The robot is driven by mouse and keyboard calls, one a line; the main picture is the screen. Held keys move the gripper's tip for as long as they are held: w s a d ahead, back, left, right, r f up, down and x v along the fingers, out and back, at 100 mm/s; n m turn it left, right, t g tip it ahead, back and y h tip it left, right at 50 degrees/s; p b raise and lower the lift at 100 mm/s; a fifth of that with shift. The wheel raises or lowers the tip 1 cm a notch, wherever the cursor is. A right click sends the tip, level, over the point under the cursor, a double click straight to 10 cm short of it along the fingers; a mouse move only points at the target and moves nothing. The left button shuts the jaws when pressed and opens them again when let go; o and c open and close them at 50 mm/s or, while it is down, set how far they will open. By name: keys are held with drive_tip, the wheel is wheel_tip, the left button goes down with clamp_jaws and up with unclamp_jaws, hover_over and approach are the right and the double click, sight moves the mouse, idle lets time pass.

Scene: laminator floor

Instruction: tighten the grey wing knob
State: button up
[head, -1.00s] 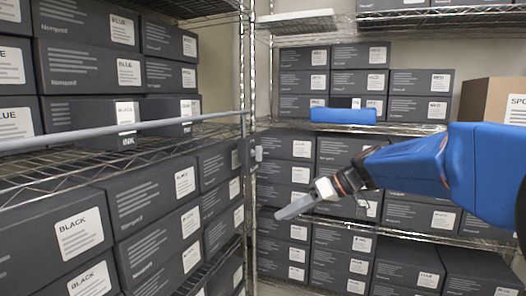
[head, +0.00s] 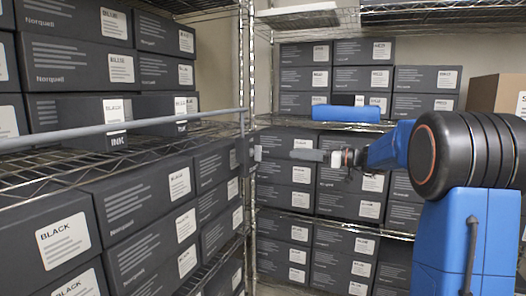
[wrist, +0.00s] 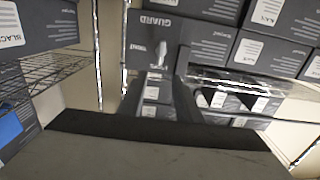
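The grey wing knob (head: 257,153) sticks out from the small dark bracket at the right end of the grey rail in the head view. In the wrist view the knob (wrist: 185,56) shows as a pale upright shape on a dark plate marked GUARD (wrist: 160,30). My gripper (head: 296,154) is to the right of the knob, level with it and pointing left, with a small gap between them. In the wrist view my gripper (wrist: 161,84) has its two dark fingers apart, with nothing held between them. The knob lies beyond the fingertips.
The grey rail (head: 130,127) runs along the left wire shelf. A wire-shelf post (head: 247,80) stands by the bracket. Dark boxes (head: 285,195) fill the shelves behind my gripper. A blue object (head: 346,113) lies on the rear shelf above it.

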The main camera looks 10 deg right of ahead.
sight(261, 149)
drive_tip(key=x, duration=1.5)
clamp_jaws()
